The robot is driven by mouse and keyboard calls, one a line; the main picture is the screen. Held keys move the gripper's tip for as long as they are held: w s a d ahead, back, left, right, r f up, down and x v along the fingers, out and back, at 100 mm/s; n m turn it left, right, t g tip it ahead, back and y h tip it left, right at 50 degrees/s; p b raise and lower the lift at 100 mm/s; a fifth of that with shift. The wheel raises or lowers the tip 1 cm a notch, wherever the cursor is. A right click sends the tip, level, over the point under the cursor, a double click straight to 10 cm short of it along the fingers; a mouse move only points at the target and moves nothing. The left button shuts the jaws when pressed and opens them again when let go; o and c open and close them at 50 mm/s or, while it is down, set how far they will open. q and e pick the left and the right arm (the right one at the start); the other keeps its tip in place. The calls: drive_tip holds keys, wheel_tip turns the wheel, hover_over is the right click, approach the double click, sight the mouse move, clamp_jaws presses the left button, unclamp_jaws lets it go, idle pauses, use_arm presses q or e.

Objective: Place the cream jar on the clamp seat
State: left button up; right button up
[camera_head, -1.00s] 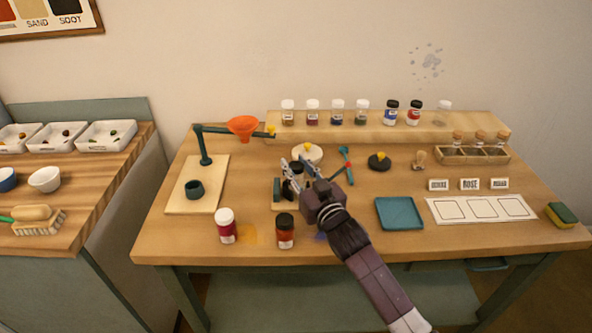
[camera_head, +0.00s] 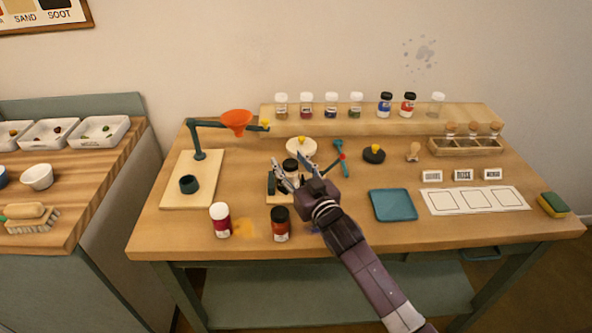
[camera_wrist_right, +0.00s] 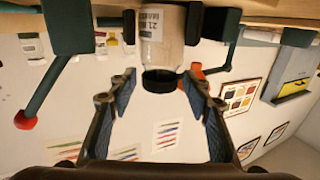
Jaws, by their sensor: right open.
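The cream jar, with a black lid and pale contents, stands between the dark green jaws of the clamp. Its lid (camera_head: 291,165) shows in the head view, and the jar (camera_wrist_right: 163,40) shows upside down in the wrist view. The clamp's green jaw (camera_head: 271,184) is left of the jar, above a pale base. My right gripper (camera_head: 289,160) is open, with its fingers on either side of the jar. In the wrist view the open fingers (camera_wrist_right: 160,90) are spread wide, with gaps beside the lid. The jar's bottom and seat contact are hidden. My left gripper is out of view.
An orange funnel (camera_head: 236,121) hangs on a stand at the left. A teal tray (camera_head: 394,205) lies to the right. A shelf (camera_head: 303,123) with several jars runs along the back.

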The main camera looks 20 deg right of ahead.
drive_tip(key=s, duration=0.4)
drive_tip(key=s+d, duration=0.1)
drive_tip(key=s, duration=0.3)
drive_tip(key=s+b, duration=0.1)
drive_tip(key=s, duration=0.3)
drive_tip(key=shift+d, duration=0.2)
